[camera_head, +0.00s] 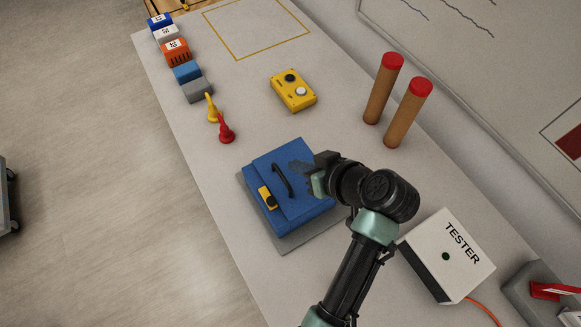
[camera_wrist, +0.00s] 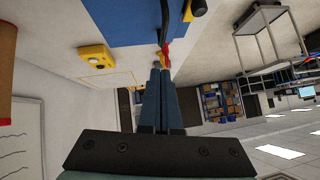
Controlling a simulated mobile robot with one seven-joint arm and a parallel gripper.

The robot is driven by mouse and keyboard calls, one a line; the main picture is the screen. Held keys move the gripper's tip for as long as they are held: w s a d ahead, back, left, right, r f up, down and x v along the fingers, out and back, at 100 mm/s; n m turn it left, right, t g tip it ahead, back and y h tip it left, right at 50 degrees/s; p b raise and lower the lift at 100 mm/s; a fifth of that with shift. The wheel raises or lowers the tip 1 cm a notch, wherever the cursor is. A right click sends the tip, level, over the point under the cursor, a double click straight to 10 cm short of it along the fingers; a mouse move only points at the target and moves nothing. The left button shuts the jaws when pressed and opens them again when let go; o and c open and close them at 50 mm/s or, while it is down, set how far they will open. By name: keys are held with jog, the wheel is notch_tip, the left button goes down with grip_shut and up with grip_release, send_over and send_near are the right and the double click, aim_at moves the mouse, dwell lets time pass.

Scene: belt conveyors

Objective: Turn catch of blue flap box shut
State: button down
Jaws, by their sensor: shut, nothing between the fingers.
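The blue flap box (camera_head: 305,208) sits on a grey plate on the bench in the head view, its lid lying down on it. A black handle (camera_head: 283,182) arches over the lid. The yellow catch (camera_head: 264,196) with a dark knob is on the left side of the box. My gripper (camera_head: 296,167) is above the right far part of the lid, its fingers pointing left toward the handle. Its two fingers are together and empty in the wrist view (camera_wrist: 162,70). The box (camera_wrist: 130,20) fills part of the top there. Whether the fingers touch the lid cannot be told.
A yellow button box (camera_head: 293,90) and red and yellow hooks (camera_head: 226,130) stand beyond the box. Two red-topped brown cylinders (camera_head: 408,112) stand to the right. A white tester (camera_head: 447,252) is near my arm. The bench left of the catch is clear.

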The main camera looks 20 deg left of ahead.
aim_at(280, 171)
jog(key=f, duration=0.1)
jog(key=a+f+p, duration=0.1)
jog(key=f, duration=0.1)
jog(key=a+f, duration=0.1)
jog(key=shift+w+a+f, duration=0.1)
jog(key=shift+a+f, duration=0.05)
jog(key=shift+f, duration=0.6)
